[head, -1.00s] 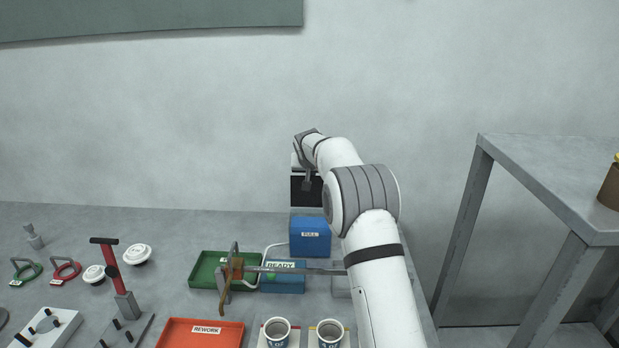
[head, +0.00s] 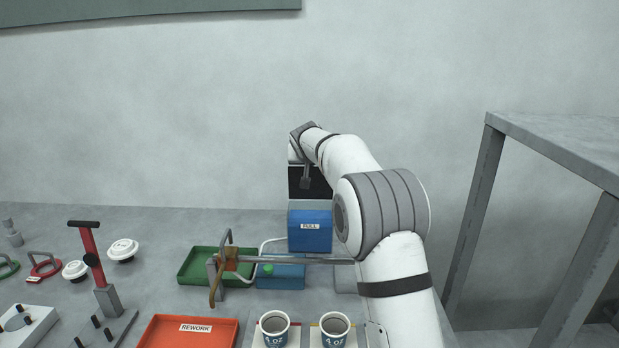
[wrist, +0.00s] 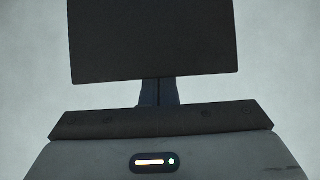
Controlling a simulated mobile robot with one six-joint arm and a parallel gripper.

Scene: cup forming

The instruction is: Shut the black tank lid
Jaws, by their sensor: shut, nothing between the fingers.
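The black tank lid (head: 322,182) stands raised above a blue box labelled FULL (head: 310,240) by the back wall in the head view. It appears as a flat black panel, roughly upright. In the wrist view the lid (wrist: 152,40) fills the upper middle. My gripper (head: 306,182) points down in front of the lid in the head view, over the box. In the wrist view its shut, empty fingers (wrist: 158,91) reach the lid's lower edge, where their tips are not visible. I cannot tell whether they touch it.
A green tray (head: 200,266) and a lower blue box (head: 285,275) with a metal clamp-like arm (head: 300,261) stand in front. An orange REWORK tray (head: 190,335) and two cups (head: 274,328) are nearer. A grey table (head: 560,150) stands at right.

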